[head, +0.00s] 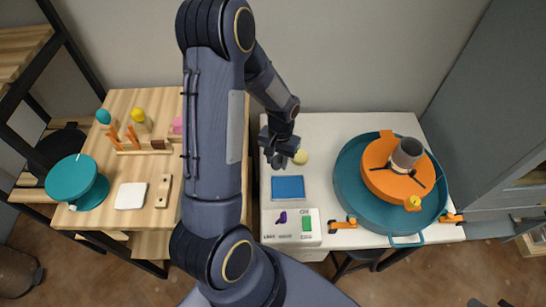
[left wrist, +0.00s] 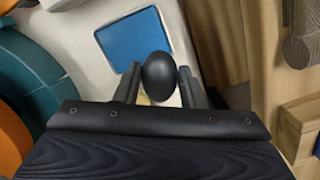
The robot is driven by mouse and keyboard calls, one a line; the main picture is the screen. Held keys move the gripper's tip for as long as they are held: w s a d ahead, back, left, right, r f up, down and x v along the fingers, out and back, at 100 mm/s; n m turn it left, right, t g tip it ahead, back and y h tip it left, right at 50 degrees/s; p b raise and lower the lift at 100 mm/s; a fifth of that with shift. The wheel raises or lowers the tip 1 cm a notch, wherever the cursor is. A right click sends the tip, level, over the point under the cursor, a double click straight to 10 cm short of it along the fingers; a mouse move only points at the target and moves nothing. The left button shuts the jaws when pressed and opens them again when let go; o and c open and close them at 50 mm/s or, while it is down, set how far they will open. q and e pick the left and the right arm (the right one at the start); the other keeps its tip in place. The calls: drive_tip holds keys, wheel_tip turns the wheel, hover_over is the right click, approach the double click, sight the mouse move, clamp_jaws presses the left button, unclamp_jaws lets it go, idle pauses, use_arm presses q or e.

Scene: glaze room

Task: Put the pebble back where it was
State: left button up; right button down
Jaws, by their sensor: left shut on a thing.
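The pebble (left wrist: 158,76) is a smooth, dark, egg-shaped stone. In the left wrist view it sits between the two fingertips of my left gripper (left wrist: 157,88), which is shut on it. In the head view my left gripper (head: 281,160) is over the white table, just behind the blue pad and beside a pale yellow round thing (head: 301,157). The pebble is hard to make out there against the dark gripper. The blue pad (head: 288,188) is bare; it also shows in the left wrist view (left wrist: 133,38). My right gripper is in neither view.
A white box (head: 267,229) with a purple piece and a green switch stands in front of the pad. A teal basin (head: 350,205) with an orange wheel (head: 379,160) and grey cup (head: 407,153) fills the right. A wooden table (head: 122,165) stands left.

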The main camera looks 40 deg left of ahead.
use_arm(q)
drive_tip(key=w+a+f+b, duration=0.1)
drive_tip(key=a+f, duration=0.1)
drive_tip(key=w+a+f+b, duration=0.1)
drive_tip(key=w+f, duration=0.1)
drive_tip(key=w+a+f+b, duration=0.1)
drive_tip(key=w+a+f, duration=0.1)
drive_tip(key=shift+w+a+f, duration=0.15)
drive_tip(key=shift+a+f, duration=0.1)
drive_tip(key=shift+a, duration=0.05)
drive_tip(key=shift+w+a+f, duration=0.2)
drive_tip(key=shift+a+f, duration=0.05)
drive_tip(key=shift+f, duration=0.05)
drive_tip(key=shift+w+a+f+b, duration=0.15)
drive_tip(key=shift+f+b, duration=0.15)
drive_tip(key=shift+b, duration=0.2)
wheel_tip(320, 180, down, 3)
drive_tip(key=shift+w+a+f+b, duration=0.1)
drive_tip(key=shift+f+b, duration=0.05)
drive_tip(key=shift+b, duration=0.6)
